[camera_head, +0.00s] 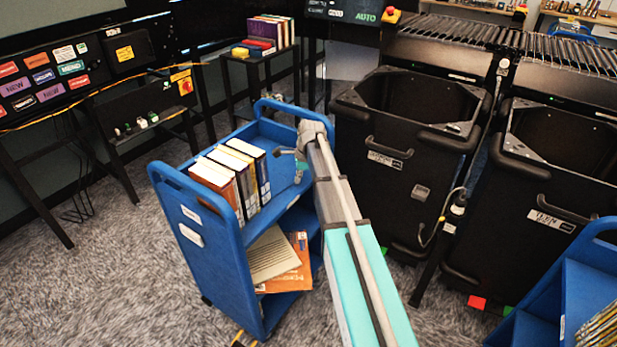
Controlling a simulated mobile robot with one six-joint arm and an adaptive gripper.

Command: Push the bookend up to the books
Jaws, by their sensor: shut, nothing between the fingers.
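A row of several upright books (233,172) stands on the top shelf of a blue cart (200,228), toward its left end. My arm reaches over the cart from the lower right. My gripper (279,152) is small and dark, shut and empty, just right of the last book; a narrow gap seems to show between them. A small greenish-grey piece (300,173) shows below the gripper on the top shelf. It may be the bookend, but it is too small and too covered by my arm to tell. Whether the gripper touches it cannot be seen.
Loose books (275,258) lie on the cart's lower shelf. Black bins (395,165) stand close to the right of the cart. A small stand with books (268,32) is behind it. Another blue cart (560,290) is at lower right. Carpet is open at left.

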